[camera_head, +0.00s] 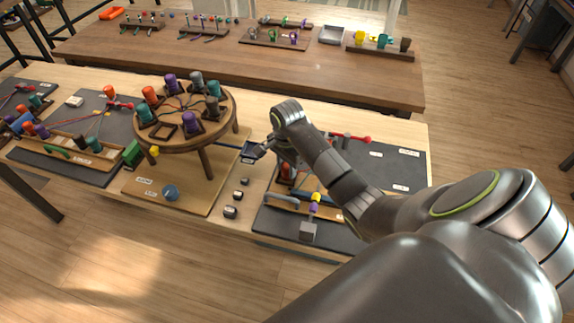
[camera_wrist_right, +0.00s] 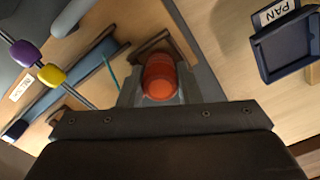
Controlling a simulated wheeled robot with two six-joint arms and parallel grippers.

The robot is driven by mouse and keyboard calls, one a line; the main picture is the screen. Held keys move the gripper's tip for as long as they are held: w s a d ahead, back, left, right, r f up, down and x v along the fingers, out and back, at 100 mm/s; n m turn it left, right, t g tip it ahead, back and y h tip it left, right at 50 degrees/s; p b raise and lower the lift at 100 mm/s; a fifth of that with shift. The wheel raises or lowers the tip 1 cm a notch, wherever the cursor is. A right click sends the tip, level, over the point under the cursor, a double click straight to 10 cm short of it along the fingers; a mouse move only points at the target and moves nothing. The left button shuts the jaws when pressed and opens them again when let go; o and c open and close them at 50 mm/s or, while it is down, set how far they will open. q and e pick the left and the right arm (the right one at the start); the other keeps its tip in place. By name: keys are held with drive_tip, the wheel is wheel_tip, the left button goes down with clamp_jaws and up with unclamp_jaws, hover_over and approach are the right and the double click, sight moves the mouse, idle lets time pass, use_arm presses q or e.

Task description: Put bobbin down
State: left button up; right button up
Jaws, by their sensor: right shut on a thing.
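My right gripper (camera_head: 286,160) is shut on an orange-red bobbin (camera_wrist_right: 160,77), seen end-on between the fingers in the right wrist view. In the head view the bobbin (camera_head: 287,172) shows below the fingers, over the right-hand work area. A wooden bracket (camera_wrist_right: 153,42) shows close behind the bobbin; whether they touch is unclear. The round wooden braiding stand (camera_head: 185,138) is to the left and carries purple, teal, grey and orange bobbins around its top. My left gripper is not in view.
A dark tray labelled PAN (camera_wrist_right: 290,42) lies beside the work area. A rod with purple and yellow pieces (camera_wrist_right: 52,75) and a grey block (camera_head: 308,231) are near the front right. Small dark weights (camera_head: 231,211) sit in front. A second table (camera_head: 340,75) stands behind.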

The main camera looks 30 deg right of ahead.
sight(287, 165)
drive_tip(key=shift+f+b, duration=0.35)
drive_tip(key=shift+b, duration=0.15)
drive_tip(key=o, duration=1)
drive_tip(key=shift+r, duration=0.1)
drive_tip(key=shift+r, duration=0.1)
drive_tip(key=shift+r+p, duration=0.25)
drive_tip(key=shift+p, duration=0.25)
wheel_tip(287, 165, up, 4)
drive_tip(key=shift+w+r+b, duration=0.1)
drive_tip(key=shift+b, duration=0.7)
drive_tip(key=shift+r+p, duration=3.6)
drive_tip(key=shift+r, duration=0.3)
